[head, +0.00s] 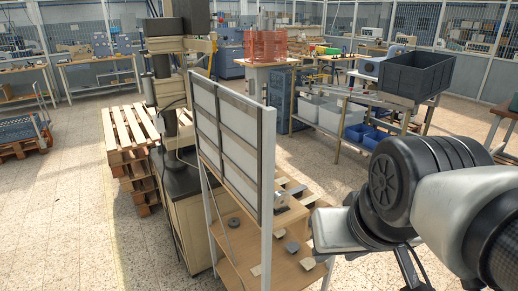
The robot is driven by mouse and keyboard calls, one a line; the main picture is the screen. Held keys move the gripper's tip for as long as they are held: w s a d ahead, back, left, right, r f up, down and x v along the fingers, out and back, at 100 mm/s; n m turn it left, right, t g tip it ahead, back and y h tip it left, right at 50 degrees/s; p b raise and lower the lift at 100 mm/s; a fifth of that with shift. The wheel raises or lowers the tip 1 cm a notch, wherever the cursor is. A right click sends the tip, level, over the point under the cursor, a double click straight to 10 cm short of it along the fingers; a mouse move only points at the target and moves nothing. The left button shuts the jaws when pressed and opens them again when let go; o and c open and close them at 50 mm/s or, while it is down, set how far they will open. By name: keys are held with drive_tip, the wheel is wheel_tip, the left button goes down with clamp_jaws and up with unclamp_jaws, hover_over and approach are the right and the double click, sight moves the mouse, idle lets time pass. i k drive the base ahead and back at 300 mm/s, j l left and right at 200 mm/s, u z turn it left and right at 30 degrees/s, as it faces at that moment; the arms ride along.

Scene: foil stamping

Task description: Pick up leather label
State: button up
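I cannot pick out the leather label for certain. Several small flat grey and pale pieces lie on the wooden bench top (240,252) in the lower middle of the head view, among them a dark grey piece (292,247) and a pale piece (307,264). My arm reaches in from the right, and the pale hand part of my gripper (335,232) is above the right side of this bench. Its fingers cannot be made out, so I cannot see whether it is open, shut or holding anything. The upright panel hides part of the bench.
A framed white panel (232,140) stands upright along the bench, with a tall press-like machine (170,90) to its left. Wooden pallets (132,130) are stacked further left. A dark grey crate (405,74) sits on a rack behind my arm.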

sight(283, 180)
drive_tip(key=i+l+z, duration=0.45)
drive_tip(key=l, duration=0.25)
drive_tip(key=i+l+z, duration=0.45)
drive_tip(key=l, duration=0.2)
drive_tip(key=i+l+z, duration=0.65)
drive_tip(key=i+z, duration=0.25)
drive_tip(key=i, duration=0.2)
drive_tip(key=i+u, duration=0.7)
drive_tip(key=u, duration=0.15)
drive_tip(key=i+l+u, duration=0.15)
drive_tip(key=i+u, duration=0.15)
drive_tip(key=u, duration=0.15)
drive_tip(key=i+j+u, duration=0.2)
drive_tip(key=i+u, duration=0.25)
drive_tip(key=i+j+u, duration=0.1)
drive_tip(key=u, duration=0.4)
drive_tip(key=i+l+u, duration=0.15)
drive_tip(key=i+u, duration=0.7)
drive_tip(key=i+l+u, duration=0.1)
drive_tip(key=i+u, duration=0.3)
drive_tip(key=i+l+u, duration=0.2)
drive_tip(key=i+u, duration=0.35)
drive_tip(key=u, duration=0.25)
drive_tip(key=i+u, duration=0.1)
drive_tip(key=u, duration=0.35)
drive_tip(key=i+u, duration=0.15)
drive_tip(key=u, duration=0.25)
drive_tip(key=i+l+u, duration=0.1)
drive_tip(key=u, duration=0.3)
drive_tip(key=l, duration=0.05)
